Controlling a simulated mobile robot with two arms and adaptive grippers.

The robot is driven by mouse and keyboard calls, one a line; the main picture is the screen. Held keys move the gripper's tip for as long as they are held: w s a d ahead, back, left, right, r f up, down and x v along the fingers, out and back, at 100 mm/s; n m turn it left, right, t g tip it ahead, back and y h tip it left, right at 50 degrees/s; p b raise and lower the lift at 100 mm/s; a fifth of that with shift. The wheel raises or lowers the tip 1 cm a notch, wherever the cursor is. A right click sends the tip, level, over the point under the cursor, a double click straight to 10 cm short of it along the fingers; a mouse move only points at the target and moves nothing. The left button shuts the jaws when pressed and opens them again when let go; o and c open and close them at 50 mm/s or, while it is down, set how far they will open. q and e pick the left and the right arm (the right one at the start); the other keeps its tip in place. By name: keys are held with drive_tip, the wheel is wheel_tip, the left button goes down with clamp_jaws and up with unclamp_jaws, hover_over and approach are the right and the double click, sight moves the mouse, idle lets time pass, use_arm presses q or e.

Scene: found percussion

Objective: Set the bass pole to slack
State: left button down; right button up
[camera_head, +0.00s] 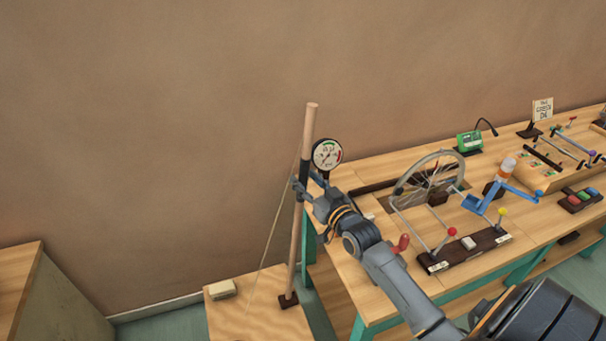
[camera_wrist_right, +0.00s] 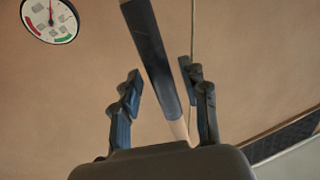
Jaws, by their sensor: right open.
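The bass pole (camera_head: 293,245) is a wooden stick standing nearly upright, leaning slightly, in a dark foot on a wooden box. A dark sleeve (camera_head: 305,172) wraps its middle, and a thin string (camera_head: 268,240) runs from its upper part down to the box. My right gripper (camera_head: 299,186) is at the sleeve's lower part. In the right wrist view its open fingers (camera_wrist_right: 165,95) stand on either side of the sleeved pole (camera_wrist_right: 150,55), with gaps visible. A round gauge (camera_head: 327,154) with red and green bands is just right of the pole. My left gripper is not in view.
The wooden box (camera_head: 232,315) carries a pale block (camera_head: 222,289). To the right, a workbench (camera_head: 350,255) holds a spoked wheel (camera_head: 430,180), a lever panel (camera_head: 465,249), a blue crank (camera_head: 488,200) and a green device (camera_head: 469,141). The wall behind is bare.

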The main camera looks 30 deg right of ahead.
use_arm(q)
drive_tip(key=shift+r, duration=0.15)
use_arm(e)
drive_tip(key=shift+w, duration=0.95)
clamp_jaws()
